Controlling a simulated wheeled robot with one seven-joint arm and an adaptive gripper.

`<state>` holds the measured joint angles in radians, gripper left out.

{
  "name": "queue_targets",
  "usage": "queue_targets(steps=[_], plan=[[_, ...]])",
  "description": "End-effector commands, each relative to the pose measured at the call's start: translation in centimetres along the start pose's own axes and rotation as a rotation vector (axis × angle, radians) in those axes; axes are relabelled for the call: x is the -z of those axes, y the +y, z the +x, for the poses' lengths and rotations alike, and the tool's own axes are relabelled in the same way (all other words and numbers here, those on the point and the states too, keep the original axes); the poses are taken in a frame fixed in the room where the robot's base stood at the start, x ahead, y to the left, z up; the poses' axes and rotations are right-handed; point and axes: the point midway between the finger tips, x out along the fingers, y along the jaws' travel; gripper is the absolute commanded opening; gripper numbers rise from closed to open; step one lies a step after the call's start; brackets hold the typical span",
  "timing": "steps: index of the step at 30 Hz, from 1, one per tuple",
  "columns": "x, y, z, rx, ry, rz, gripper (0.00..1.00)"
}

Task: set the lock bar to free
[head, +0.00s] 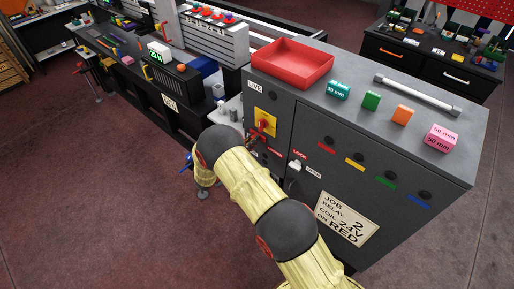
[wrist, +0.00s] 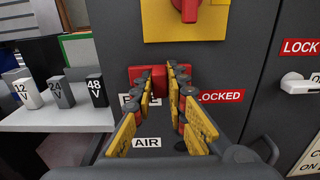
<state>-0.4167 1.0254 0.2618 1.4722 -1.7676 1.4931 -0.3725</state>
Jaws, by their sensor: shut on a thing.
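The lock bar (wrist: 138,74) is a red piece on the dark cabinet front in the wrist view, below a yellow plate. My gripper (wrist: 164,80) has its yellow-padded fingers to either side of the bar's middle and is shut on it; the fingers hide much of the bar. A FREE label (wrist: 126,99), partly covered by the left finger, is at the left. A red LOCKED label (wrist: 221,96) is at the right. Which label the bar is set to I cannot tell. In the head view, my arm hides most of the gripper and bar.
Just above is the yellow plate with a red switch handle (wrist: 189,10). To the right is a white handle (wrist: 300,83) by a LOCK label. A shelf (wrist: 60,120) with voltage blocks is at the left. A red tray (head: 291,65) and several blocks stand on the cabinet top.

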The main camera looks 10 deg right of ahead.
Motion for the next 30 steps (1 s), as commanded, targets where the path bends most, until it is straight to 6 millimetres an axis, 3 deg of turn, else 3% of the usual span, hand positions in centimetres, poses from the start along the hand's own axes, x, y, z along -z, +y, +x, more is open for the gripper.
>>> queue_targets(steps=[10, 11, 20, 30], plan=[[0.00, 0.34, -0.04, -0.001, 0.001, -0.003, 0.00], [0.00, 0.33, -0.04, -0.001, 0.001, -0.003, 0.16], [0.01, 0.30, -0.02, 0.000, 0.001, -0.002, 0.33], [0.00, 0.32, -0.23, -0.001, 0.001, -0.002, 0.33]])
